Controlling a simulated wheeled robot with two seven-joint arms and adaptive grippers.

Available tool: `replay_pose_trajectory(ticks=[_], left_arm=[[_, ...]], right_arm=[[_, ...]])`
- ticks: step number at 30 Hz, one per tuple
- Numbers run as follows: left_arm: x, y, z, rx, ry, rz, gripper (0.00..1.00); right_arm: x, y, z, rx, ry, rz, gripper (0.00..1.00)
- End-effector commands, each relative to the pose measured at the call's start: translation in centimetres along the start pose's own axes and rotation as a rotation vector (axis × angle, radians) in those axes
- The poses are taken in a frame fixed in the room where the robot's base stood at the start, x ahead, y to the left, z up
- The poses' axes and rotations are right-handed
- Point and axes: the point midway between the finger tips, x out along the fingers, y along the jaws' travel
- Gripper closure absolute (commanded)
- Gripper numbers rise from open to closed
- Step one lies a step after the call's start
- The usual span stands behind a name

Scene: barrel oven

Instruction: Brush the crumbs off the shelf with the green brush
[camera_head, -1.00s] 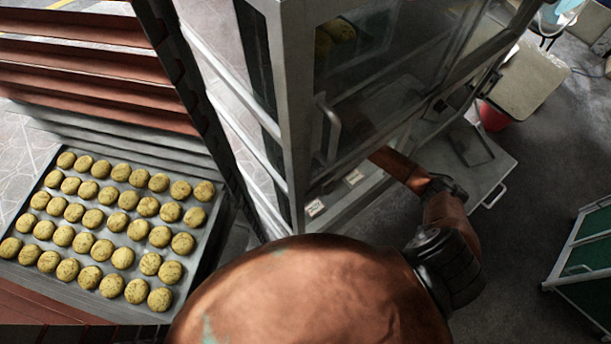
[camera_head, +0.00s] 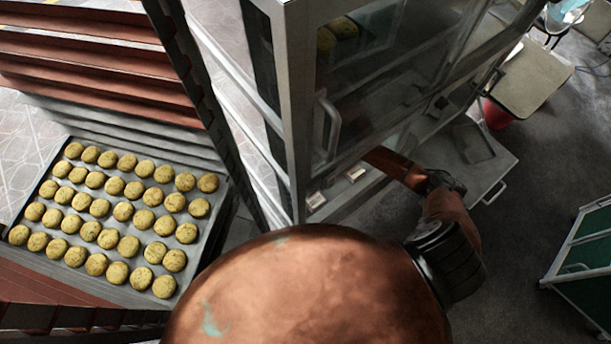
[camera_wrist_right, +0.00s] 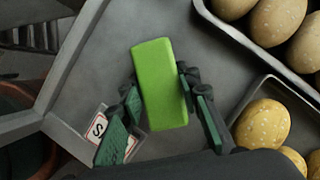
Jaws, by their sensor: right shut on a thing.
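The green brush (camera_wrist_right: 159,84) shows in the right wrist view as a bright green block. My right gripper (camera_wrist_right: 160,98) is shut on it, with one finger along each side. Beneath it is the grey shelf (camera_wrist_right: 105,62), whose raised edge runs along the left. I cannot make out any crumbs on the shelf. In the head view my right arm reaches into the lower part of the glass-fronted cabinet (camera_head: 295,110); its gripper and the brush are hidden there. My left gripper is not in view.
Two trays of buns (camera_wrist_right: 262,80) border the shelf on the right in the wrist view. Small labels (camera_wrist_right: 97,127) lie near the left finger. A large tray of round buns (camera_head: 215,222) is at left in the head view. A green-panelled cart (camera_head: 585,262) stands at right.

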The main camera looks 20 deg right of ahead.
Motion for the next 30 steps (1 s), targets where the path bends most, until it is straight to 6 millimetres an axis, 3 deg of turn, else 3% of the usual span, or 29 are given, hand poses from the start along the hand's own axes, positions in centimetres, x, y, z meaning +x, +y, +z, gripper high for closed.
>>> replay_pose_trajectory(ticks=[30], left_arm=[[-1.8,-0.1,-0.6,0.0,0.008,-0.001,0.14]], right_arm=[[2.0,4.7,4.9,-0.002,-0.001,0.001,0.95]])
